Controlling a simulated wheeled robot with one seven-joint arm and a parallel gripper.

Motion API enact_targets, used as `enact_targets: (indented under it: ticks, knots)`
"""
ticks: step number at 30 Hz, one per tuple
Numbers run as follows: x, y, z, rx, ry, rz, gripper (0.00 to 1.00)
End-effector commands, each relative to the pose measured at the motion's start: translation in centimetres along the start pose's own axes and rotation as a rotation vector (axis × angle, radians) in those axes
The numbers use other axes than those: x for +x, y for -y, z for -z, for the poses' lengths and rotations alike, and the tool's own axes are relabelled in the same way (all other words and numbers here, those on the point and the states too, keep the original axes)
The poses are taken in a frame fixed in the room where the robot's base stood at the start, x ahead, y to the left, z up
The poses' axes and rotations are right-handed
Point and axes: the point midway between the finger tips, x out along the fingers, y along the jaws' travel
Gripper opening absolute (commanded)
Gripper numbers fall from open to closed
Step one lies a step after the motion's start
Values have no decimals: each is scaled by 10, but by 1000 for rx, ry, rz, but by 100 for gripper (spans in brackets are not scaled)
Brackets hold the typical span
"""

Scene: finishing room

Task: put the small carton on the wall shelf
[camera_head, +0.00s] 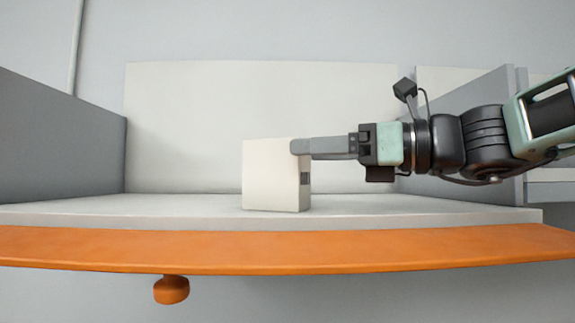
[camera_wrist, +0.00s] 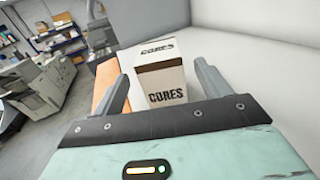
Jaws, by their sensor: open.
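The small carton (camera_head: 272,175) is a white box standing upright on the pale shelf board (camera_head: 430,212), near its front. In the wrist view the carton (camera_wrist: 160,72) shows the dark word "CORES" on its top and side. My gripper (camera_head: 298,147) reaches in from the right at the carton's upper right part. In the wrist view its two fingers are apart, one on each side of the carton. I cannot tell whether either finger touches it. The carton's far side is hidden.
An orange front strip (camera_head: 350,250) runs along the shelf, with an orange knob (camera_head: 171,290) below it. Grey side panels stand at the left (camera_head: 60,140) and right (camera_head: 480,120). A pale back panel (camera_head: 200,110) rises behind. The board left of the carton is clear.

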Motion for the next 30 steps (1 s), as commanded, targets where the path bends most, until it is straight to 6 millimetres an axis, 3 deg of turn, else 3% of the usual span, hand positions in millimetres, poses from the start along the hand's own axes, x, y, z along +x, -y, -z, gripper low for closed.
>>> enact_targets:
  ticks: [3,9,30]
  knots:
    - [-23,0,3,-2,1,3,76]
    - [-44,0,1,0,1,2,76]
    - [-47,0,0,0,-1,0,76]
